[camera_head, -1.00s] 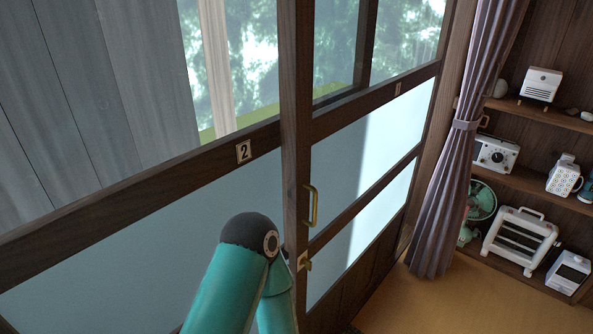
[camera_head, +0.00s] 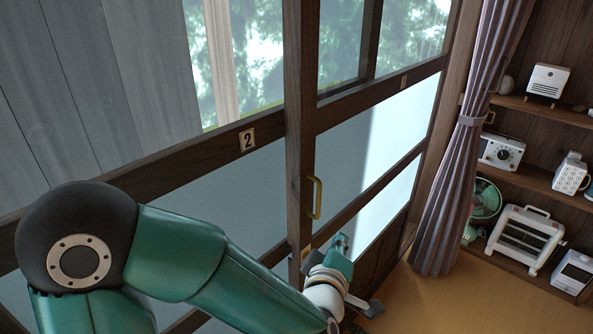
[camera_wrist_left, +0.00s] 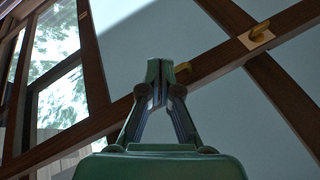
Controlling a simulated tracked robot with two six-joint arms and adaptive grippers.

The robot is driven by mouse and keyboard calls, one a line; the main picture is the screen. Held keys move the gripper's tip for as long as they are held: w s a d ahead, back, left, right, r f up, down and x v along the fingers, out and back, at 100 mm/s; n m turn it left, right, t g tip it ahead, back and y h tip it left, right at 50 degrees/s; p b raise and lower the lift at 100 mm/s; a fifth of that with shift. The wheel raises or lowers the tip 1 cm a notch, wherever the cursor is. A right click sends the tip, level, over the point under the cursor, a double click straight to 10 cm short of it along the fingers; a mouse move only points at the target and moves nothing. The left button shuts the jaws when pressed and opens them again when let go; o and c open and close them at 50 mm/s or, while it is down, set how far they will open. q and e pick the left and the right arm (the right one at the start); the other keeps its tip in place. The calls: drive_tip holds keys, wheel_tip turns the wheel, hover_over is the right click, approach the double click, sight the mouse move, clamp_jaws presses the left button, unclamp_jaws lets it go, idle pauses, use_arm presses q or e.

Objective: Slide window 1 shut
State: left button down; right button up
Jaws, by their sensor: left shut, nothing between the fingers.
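Window 1 (camera_head: 385,115) is the right wood-framed pane, marked with a small plate 1 (camera_head: 404,81). A brass pull handle (camera_head: 314,197) stands on its left upright. Window 2 (camera_head: 215,195), with plate 2 (camera_head: 247,139), is to the left. My left gripper (camera_head: 341,243) is in front of window 1's lower part, right of and below the handle. In the left wrist view its fingertips (camera_wrist_left: 160,78) are together and empty, with a brass piece (camera_wrist_left: 183,68) partly hidden just behind them. I cannot tell whether they touch the window. My right gripper is not in view.
A brass latch on a plate (camera_wrist_left: 257,35) shows in the left wrist view. A purple curtain (camera_head: 455,170) hangs right of window 1. Shelves with a heater (camera_head: 525,238), radio (camera_head: 501,152) and fan (camera_head: 485,198) stand farther right. The floor (camera_head: 455,300) before them is clear.

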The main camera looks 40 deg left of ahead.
use_arm(q)
drive_tip(key=s+a+r+n+y, duration=0.65)
drive_tip(key=s+r+n, duration=0.2)
drive_tip(key=r, duration=0.25)
drive_tip(key=n+p, duration=0.1)
drive_tip(key=p, duration=0.3)
approach(294, 156)
drive_tip(key=a+x, duration=0.1)
drive_tip(key=x, duration=0.4)
drive_tip(key=shift+w+d+r+g, duration=0.15)
drive_tip(key=shift+w+g, duration=0.25)
drive_tip(key=shift+w, duration=0.1)
